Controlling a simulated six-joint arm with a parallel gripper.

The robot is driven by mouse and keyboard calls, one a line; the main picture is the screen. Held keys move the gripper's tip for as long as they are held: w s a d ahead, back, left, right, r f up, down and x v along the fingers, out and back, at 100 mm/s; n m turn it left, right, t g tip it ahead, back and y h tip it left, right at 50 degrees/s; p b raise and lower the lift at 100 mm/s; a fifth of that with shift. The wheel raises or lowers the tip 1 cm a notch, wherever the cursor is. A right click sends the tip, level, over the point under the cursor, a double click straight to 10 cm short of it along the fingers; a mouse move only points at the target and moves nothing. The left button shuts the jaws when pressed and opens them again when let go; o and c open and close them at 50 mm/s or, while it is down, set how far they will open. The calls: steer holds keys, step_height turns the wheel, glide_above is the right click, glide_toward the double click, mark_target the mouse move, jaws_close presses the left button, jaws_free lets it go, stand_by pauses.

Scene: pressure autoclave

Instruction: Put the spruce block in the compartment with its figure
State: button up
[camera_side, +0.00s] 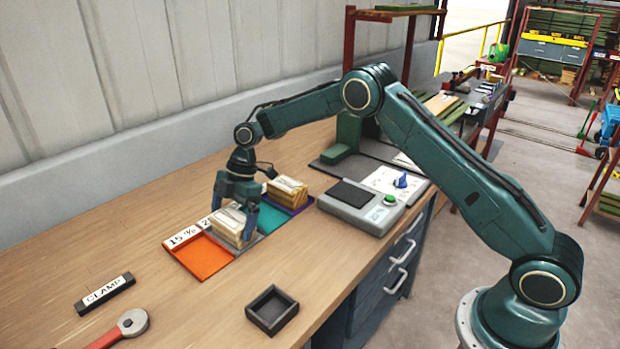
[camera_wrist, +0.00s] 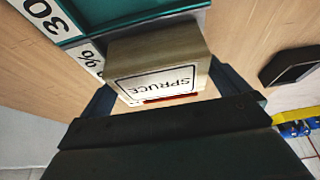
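The spruce block (camera_wrist: 160,75) is pale wood with a white label reading SPRUCE, clear in the wrist view. In the side view the spruce block (camera_side: 231,226) is between the fingers of my gripper (camera_side: 234,217), one finger on each side, over the grey compartment next to the orange compartment (camera_side: 205,258). I cannot tell whether its underside touches the tray floor. The tray also has a teal compartment (camera_side: 267,217) and a purple one (camera_side: 298,207). White labels along its back edge read 15 % and a partly hidden 2; the wrist view shows a label reading 30 (camera_wrist: 46,14).
Another wooden block (camera_side: 287,192) sits at the tray's far end. A grey device with a green button (camera_side: 362,207) stands right of the tray. Bare wood lies between.

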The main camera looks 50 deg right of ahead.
steer(key=v, duration=1.2)
stand_by(0.4)
steer(key=shift+r, duration=0.3)
steer(key=s+r+m+t+h, duration=0.1)
steer(key=s+r+m+t, duration=0.2)
steer(key=s+r+m, duration=1)
steer(key=s+d+f+m+t+h, duration=0.1)
steer(key=s+d+m, duration=0.1)
steer(key=s, duration=1.2)
steer(key=s+d+f+m+t+h, duration=0.1)
steer(key=s+d+m+h, duration=0.1)
steer(key=s, duration=1.1)
steer(key=shift+s+d+m+t, duration=0.35)
steer(key=shift+d+m, duration=0.15)
steer(key=shift+d, duration=0.55)
